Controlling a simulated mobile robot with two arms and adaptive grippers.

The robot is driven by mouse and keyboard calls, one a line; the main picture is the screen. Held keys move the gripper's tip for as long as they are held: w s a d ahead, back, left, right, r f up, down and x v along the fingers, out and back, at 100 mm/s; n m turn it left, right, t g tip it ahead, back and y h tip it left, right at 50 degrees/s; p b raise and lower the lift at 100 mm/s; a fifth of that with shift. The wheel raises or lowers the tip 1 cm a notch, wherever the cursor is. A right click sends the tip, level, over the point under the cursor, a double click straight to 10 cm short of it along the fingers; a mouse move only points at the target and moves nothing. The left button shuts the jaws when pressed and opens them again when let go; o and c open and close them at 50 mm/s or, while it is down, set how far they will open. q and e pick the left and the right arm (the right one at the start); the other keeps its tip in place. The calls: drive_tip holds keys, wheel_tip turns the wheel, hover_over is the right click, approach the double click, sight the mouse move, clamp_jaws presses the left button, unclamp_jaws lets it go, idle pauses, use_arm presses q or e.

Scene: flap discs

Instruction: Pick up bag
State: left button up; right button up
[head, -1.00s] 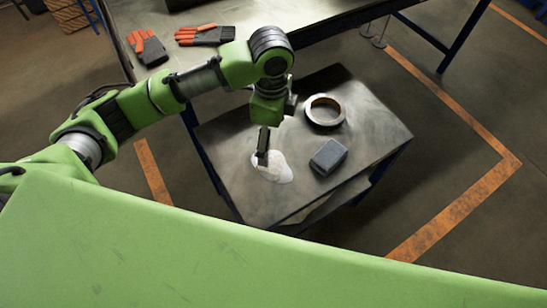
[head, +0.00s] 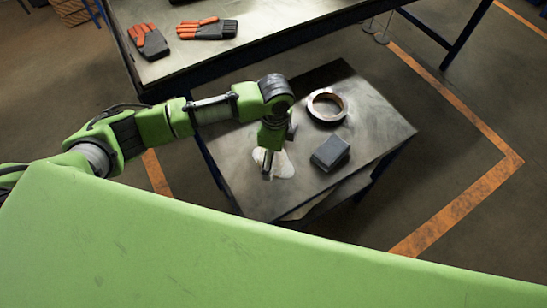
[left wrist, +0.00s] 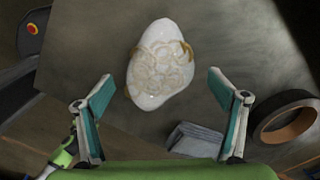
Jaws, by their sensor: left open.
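The bag (head: 283,168) is a whitish, translucent packet lying flat on the small grey table (head: 240,185).
A dark grey box (head: 331,152) and a metal-and-copper ring (head: 326,106) stand right of the bag on the same table. A larger workbench (head: 270,32) behind carries two orange-and-grey gloves (head: 207,29). Orange lines (head: 455,215) mark the floor.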

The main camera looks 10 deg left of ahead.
use_arm(q)
drive_tip(key=c, duration=1.5)
drive_tip(key=shift+r, duration=0.2)
